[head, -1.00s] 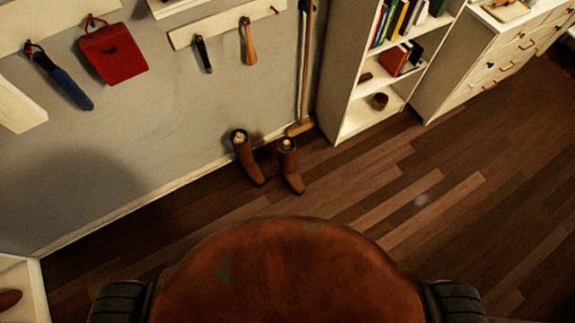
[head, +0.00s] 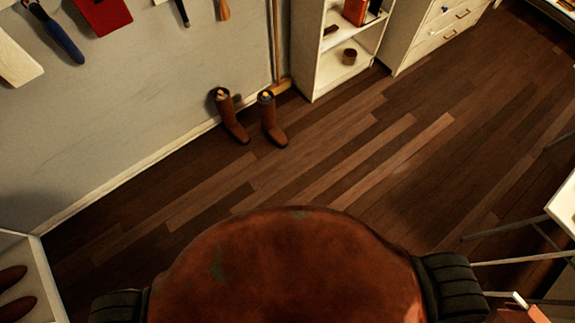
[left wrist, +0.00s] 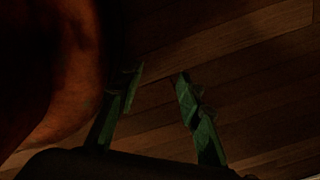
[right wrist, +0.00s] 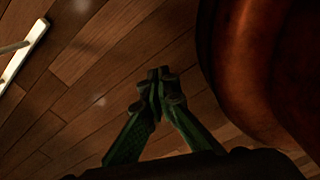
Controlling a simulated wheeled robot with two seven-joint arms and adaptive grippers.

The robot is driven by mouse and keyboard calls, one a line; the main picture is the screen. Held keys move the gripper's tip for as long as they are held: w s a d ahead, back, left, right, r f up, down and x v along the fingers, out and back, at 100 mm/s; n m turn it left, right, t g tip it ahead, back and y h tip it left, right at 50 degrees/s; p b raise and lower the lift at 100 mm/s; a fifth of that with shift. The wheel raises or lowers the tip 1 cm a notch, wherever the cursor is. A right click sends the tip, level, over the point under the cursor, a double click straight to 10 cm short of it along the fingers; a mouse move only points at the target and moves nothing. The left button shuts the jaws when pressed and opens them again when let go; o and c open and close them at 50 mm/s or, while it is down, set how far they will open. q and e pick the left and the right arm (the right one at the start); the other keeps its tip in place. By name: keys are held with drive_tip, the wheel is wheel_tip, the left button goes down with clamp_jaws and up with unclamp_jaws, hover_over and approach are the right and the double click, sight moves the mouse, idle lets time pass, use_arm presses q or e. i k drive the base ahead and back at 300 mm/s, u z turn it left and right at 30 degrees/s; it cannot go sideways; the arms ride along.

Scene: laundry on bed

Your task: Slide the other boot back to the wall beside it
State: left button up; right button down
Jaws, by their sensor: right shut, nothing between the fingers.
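Two brown boots stand upright on the wood floor in the head view. The left boot (head: 231,116) is at the foot of the grey wall, and the right boot (head: 271,119) stands beside it, a little apart. My left gripper (left wrist: 158,74) is open and empty over bare floor in the left wrist view. My right gripper (right wrist: 160,76) is shut with nothing in it, also over bare floor. Neither gripper shows in the head view, and both are away from the boots.
A broom (head: 277,60) leans on the wall behind the boots. A white bookshelf (head: 309,60) and a drawer cabinet (head: 430,45) stand to the right. A white bin or rack with dark shoes (head: 14,277) is at lower left. The floor before the boots is clear.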

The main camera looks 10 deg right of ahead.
sight(267, 110)
drive_tip(key=z, duration=1.1)
drive_tip(key=k, duration=0.1)
drive_tip(key=u, duration=2.45)
drive_tip(key=i, duration=1.6)
drive_tip(key=z, duration=1)
drive_tip(key=i, duration=0.65)
drive_tip(key=z, duration=0.7)
